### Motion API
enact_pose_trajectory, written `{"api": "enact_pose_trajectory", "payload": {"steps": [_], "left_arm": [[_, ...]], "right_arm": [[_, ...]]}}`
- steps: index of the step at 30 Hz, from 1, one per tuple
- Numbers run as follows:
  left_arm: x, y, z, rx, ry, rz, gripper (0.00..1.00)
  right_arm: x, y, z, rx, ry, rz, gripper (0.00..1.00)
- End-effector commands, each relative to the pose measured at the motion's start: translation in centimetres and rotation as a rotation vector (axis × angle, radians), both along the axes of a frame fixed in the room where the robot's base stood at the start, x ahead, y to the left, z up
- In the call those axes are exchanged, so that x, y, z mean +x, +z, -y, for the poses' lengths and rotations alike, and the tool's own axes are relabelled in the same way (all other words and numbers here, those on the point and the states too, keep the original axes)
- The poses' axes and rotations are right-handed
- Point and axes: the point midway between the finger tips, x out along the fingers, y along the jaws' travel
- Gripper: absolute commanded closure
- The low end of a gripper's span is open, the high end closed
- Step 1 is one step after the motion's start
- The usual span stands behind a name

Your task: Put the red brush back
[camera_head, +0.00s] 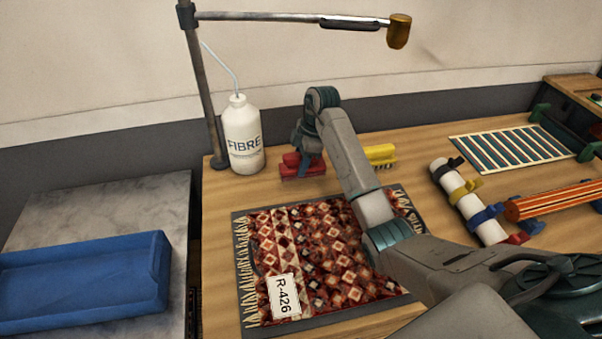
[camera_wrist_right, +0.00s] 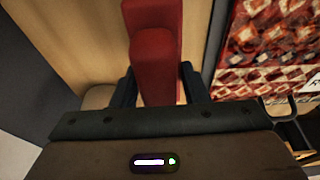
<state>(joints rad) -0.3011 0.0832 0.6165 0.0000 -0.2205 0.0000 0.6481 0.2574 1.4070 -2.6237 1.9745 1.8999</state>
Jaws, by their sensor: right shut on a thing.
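The red brush (camera_head: 302,168) is at the back of the wooden table, just right of the white FIBRE bottle (camera_head: 243,135). My right gripper (camera_head: 309,150) is over it, shut on its raised red grip. In the right wrist view the red brush (camera_wrist_right: 153,50) stands between the two dark fingers of my right gripper (camera_wrist_right: 158,85). Whether the brush touches the table is hard to tell. A yellow brush (camera_head: 380,154) lies just right of it, partly behind my right arm. My left gripper is not in view.
A patterned rug (camera_head: 310,255) tagged R-426 lies on a dark mat in front. A lamp post (camera_head: 200,90) stands at the back left. A blue tray (camera_head: 80,275) sits on the left bench. A roll with coloured straps (camera_head: 465,200) and a striped rack (camera_head: 515,147) are at right.

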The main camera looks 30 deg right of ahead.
Motion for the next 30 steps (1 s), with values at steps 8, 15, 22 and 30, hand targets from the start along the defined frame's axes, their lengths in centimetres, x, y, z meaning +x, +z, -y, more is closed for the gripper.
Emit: {"api": "enact_pose_trajectory", "payload": {"steps": [8, 15, 22, 30], "left_arm": [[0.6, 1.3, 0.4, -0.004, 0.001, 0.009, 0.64], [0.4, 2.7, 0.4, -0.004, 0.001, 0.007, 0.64], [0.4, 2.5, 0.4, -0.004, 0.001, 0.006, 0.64], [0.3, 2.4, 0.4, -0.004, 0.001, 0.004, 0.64]], "right_arm": [[1.8, -0.3, 1.0, 0.0, 0.0, -0.002, 0.84], [1.8, -3.2, 1.0, 0.0, 0.001, -0.002, 0.84], [1.8, -3.6, 1.0, 0.0, 0.001, 0.001, 0.84], [1.8, -3.8, 1.0, 0.0, 0.001, 0.0, 0.38]]}}
